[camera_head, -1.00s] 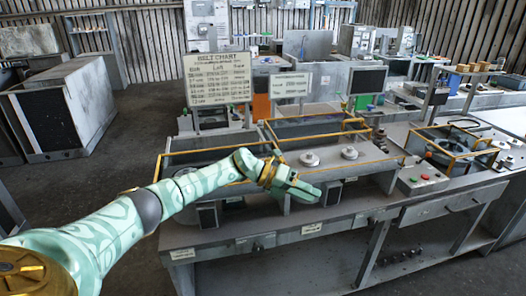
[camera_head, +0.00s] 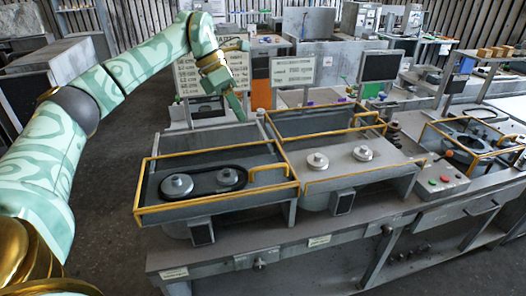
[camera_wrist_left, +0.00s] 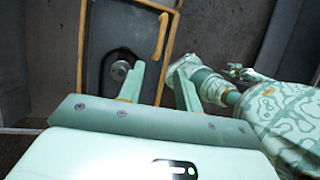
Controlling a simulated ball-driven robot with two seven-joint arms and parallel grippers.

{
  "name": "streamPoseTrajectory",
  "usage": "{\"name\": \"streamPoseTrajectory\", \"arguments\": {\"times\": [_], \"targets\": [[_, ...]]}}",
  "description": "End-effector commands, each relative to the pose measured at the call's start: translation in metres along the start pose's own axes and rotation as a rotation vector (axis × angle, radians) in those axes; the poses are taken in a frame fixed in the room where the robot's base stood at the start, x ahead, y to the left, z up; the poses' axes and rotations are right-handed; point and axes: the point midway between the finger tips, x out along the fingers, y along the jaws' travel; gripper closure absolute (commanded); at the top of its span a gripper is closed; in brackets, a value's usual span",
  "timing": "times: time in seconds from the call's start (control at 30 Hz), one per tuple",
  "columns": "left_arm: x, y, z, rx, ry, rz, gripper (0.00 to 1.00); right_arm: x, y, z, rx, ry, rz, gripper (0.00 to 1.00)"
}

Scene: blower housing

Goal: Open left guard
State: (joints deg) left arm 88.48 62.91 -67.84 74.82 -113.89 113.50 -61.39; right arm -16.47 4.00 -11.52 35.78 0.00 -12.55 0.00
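The left guard (camera_head: 216,203) is a yellow-edged frame lying level over the left housing, with a yellow handle (camera_head: 270,171) at its right side. Two round pulleys (camera_head: 177,185) and a dark belt show inside it. The wrist view shows the handle (camera_wrist_left: 162,36), a pulley (camera_wrist_left: 119,70) and the guard's yellow edge. My left gripper (camera_head: 238,107) is above and behind the guard in the head view, clear of the handle. In the wrist view my left gripper (camera_wrist_left: 158,85) has its fingers apart with nothing between them. My right gripper is not in the head view.
A second yellow-edged guard (camera_head: 343,132) with two pulleys is just right of the left one. A control box (camera_head: 440,180) with red and green buttons and a third guarded unit (camera_head: 470,138) stand further right. A belt chart board (camera_head: 185,75) stands behind.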

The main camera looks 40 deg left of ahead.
Motion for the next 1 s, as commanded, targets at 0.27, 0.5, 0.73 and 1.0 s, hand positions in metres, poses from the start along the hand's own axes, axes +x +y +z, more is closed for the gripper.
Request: {"name": "streamPoseTrajectory", "arguments": {"times": [0.27,0.5,0.73,1.0], "targets": [[0.059,0.000,-0.002,0.000,0.005,-0.006,0.66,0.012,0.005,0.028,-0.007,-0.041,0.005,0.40],[0.118,-0.001,-0.001,-0.001,0.003,-0.006,0.66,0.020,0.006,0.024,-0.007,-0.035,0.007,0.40],[0.152,-0.001,0.000,-0.001,0.001,-0.003,0.66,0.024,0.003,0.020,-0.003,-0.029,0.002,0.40],[0.161,-0.001,0.000,-0.001,0.000,-0.002,0.66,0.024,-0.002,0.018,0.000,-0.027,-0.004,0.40]]}}
